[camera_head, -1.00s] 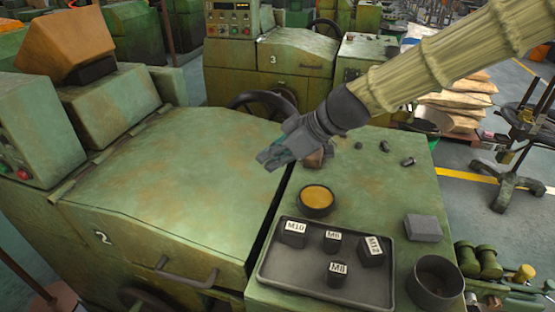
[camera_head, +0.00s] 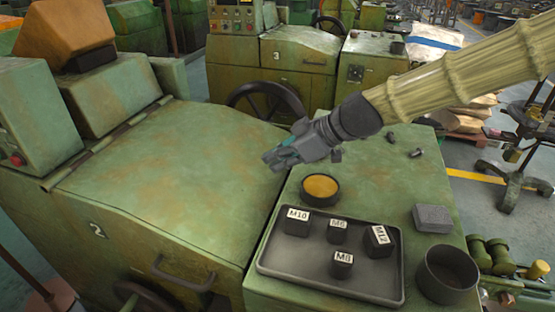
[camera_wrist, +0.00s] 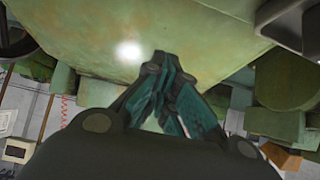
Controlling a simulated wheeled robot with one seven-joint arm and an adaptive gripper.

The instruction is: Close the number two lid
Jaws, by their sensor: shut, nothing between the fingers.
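The number two lid (camera_head: 165,165) is a large worn green cover on the machine marked 2 (camera_head: 97,230). It lies down over the machine body, hinged along its left edge. Its bar handle (camera_head: 183,277) is at the lower front. My gripper (camera_head: 270,161) is shut and empty, above the right edge of the lid, near the side table. In the wrist view, my gripper's fingertips (camera_wrist: 163,60) meet in front of a green surface with a bright spot. I cannot tell whether they touch it.
Right of the lid, a green side top holds a black tray (camera_head: 280,262) with several labelled blocks, a round dish (camera_head: 319,190) with yellow contents, a grey block (camera_head: 432,218) and a dark cup (camera_head: 447,276). Machine 3 (camera_head: 285,60) stands behind with a black handwheel (camera_head: 262,105).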

